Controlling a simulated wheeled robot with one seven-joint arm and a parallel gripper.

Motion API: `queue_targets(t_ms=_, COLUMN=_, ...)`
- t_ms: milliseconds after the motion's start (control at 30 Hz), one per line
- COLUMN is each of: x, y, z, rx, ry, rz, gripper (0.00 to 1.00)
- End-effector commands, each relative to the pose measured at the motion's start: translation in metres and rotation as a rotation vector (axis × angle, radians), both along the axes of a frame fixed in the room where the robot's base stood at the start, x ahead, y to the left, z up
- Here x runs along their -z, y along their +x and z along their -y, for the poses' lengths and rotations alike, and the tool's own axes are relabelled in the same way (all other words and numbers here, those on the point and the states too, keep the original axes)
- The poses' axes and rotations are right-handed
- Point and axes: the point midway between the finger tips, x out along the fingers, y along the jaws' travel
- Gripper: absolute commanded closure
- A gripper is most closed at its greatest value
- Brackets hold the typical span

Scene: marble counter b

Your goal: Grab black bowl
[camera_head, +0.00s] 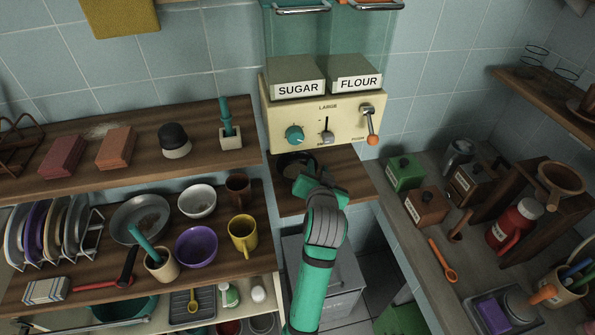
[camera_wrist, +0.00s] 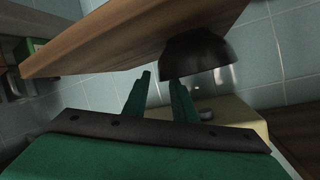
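A black bowl (camera_wrist: 195,58) sits at the edge of a wooden shelf in the tilted wrist view. In the head view, the dark bowl (camera_head: 288,161) is on the small wooden shelf below the cream dispenser, partly hidden by my green gripper (camera_head: 308,178). In the wrist view, the two fingers of my gripper (camera_wrist: 160,82) are apart with nothing between them. The bowl lies just ahead of them, mostly toward the right finger. I cannot tell whether that finger touches the rim.
The cream dispenser (camera_head: 322,124) with SUGAR and FLOUR boxes stands directly above the bowl. The small wooden shelf (camera_head: 345,180) is bare on its right. Left shelves hold a purple bowl (camera_head: 197,246), a white bowl (camera_head: 197,201) and a yellow mug (camera_head: 243,236).

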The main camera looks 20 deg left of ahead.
Motion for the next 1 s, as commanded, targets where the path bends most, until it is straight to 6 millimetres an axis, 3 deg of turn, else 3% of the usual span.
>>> queue_targets(t_ms=267, x=0.0011, y=0.0024, z=-0.004, rx=-0.004, ry=-0.001, rz=0.0, gripper=0.75)
queue_targets(t_ms=400, x=0.0013, y=0.0016, z=-0.0069, rx=-0.009, ry=0.0, rz=-0.001, gripper=1.0)
queue_targets(t_ms=1000, x=0.0027, y=0.003, z=0.0003, rx=0.002, ry=-0.002, rz=-0.003, gripper=1.0)
